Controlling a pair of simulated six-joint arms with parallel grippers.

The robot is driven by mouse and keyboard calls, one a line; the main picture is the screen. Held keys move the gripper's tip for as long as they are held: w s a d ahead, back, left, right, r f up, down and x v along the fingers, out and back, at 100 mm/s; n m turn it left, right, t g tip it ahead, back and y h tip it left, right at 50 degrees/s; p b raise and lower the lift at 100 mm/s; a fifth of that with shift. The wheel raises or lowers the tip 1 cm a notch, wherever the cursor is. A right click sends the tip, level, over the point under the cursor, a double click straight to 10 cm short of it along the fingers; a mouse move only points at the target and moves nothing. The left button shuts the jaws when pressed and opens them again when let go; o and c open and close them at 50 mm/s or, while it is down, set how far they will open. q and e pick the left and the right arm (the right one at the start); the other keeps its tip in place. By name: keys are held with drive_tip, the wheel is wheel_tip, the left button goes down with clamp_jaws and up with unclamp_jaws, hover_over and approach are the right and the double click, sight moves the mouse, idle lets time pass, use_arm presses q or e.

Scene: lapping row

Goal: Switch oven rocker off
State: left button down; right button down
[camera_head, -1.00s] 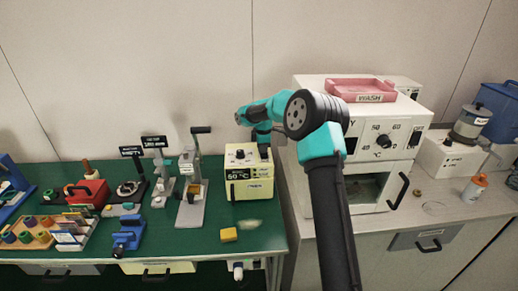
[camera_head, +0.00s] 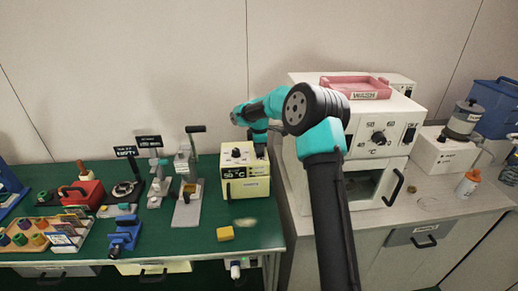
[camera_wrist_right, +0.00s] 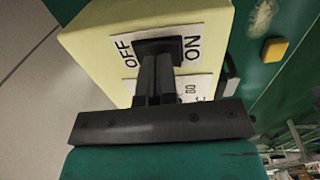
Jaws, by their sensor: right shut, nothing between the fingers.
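A cream box (camera_head: 246,188) with a 50 °C label stands on the green bench in the head view. In the right wrist view its top (camera_wrist_right: 100,45) carries a black rocker (camera_wrist_right: 174,46) between the words OFF and ON. My right gripper (camera_head: 259,151) is shut and empty, over the right side of the box top. In the wrist view its fingers (camera_wrist_right: 156,68) point at the rocker and partly cover it; contact and the rocker's tilt cannot be told. A white oven (camera_head: 390,160) with a dial and a dark switch (camera_head: 410,133) stands to the right. My left gripper is not in view.
A lever press (camera_head: 188,190) stands just left of the cream box. A yellow block (camera_head: 225,234) lies in front of it, also visible in the wrist view (camera_wrist_right: 274,49). A pink tray (camera_head: 338,87) sits on the white oven. The green bench front is mostly clear there.

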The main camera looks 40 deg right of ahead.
wheel_tip(320, 180, up, 14)
drive_tip(key=w, duration=0.1)
drive_tip(key=shift+w+d, duration=0.2)
drive_tip(key=shift+d, duration=0.2)
drive_tip(key=shift+f, duration=0.1)
